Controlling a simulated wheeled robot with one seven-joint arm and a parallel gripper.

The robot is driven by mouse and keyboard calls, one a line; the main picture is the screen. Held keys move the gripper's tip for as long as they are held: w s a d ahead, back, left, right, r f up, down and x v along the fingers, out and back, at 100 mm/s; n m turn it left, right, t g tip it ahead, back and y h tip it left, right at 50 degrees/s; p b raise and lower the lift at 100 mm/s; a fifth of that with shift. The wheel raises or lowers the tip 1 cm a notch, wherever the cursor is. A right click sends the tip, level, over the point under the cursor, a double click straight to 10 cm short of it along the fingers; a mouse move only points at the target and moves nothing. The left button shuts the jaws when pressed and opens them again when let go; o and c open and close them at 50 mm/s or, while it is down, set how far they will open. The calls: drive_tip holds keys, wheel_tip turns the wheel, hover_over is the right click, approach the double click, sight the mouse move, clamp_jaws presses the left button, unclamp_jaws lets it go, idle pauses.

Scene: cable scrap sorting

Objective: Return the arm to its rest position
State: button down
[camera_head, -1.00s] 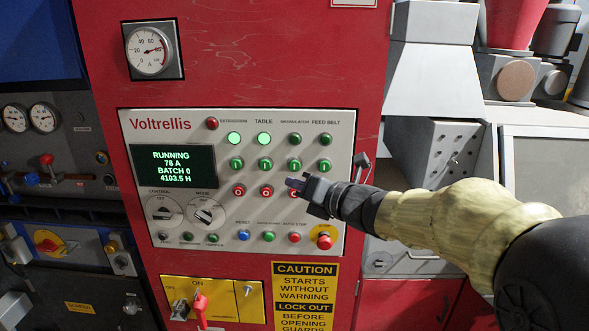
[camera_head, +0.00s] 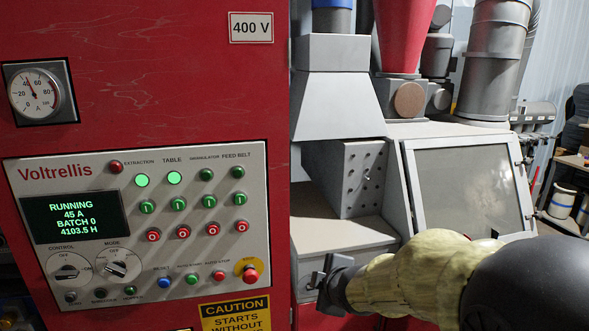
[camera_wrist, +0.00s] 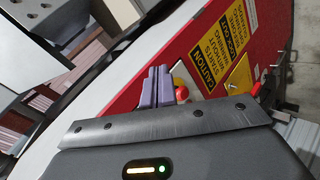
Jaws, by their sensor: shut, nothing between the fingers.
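My gripper (camera_head: 326,281) is at the lower middle of the head view, just right of the red cabinet's edge and apart from the control panel (camera_head: 130,285). My arm, in a yellowish sleeve, reaches in from the lower right. In the wrist view the two purple fingers (camera_wrist: 157,88) stand side by side, shut with nothing between them. Behind them are the red cabinet side, a red knob (camera_wrist: 182,93) and the yellow caution label (camera_wrist: 222,47). The panel display (camera_head: 74,217) reads RUNNING, 45 A, BATCH 0. The extraction and table lamps (camera_head: 158,179) glow green.
The red emergency button (camera_head: 250,273) sits at the panel's lower right. A grey machine with a perforated plate (camera_head: 361,178) and a windowed hood (camera_head: 465,185) stands to the right. Shelves with buckets (camera_head: 562,203) are at the far right.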

drive_tip(key=s+d+f+m+g+h, duration=0.1)
drive_tip(key=s+d+f+m+g, duration=0.2)
drive_tip(key=s+m, duration=0.5)
drive_tip(key=s+d+f+m+g+h, duration=0.1)
drive_tip(key=s+d+f+m+g, duration=0.3)
drive_tip(key=s+d+f+m, duration=0.2)
drive_tip(key=s+f+m, duration=0.2)
drive_tip(key=s, duration=0.2)
drive_tip(key=shift+d+m+h, duration=0.2)
drive_tip(key=shift+m+h, duration=0.1)
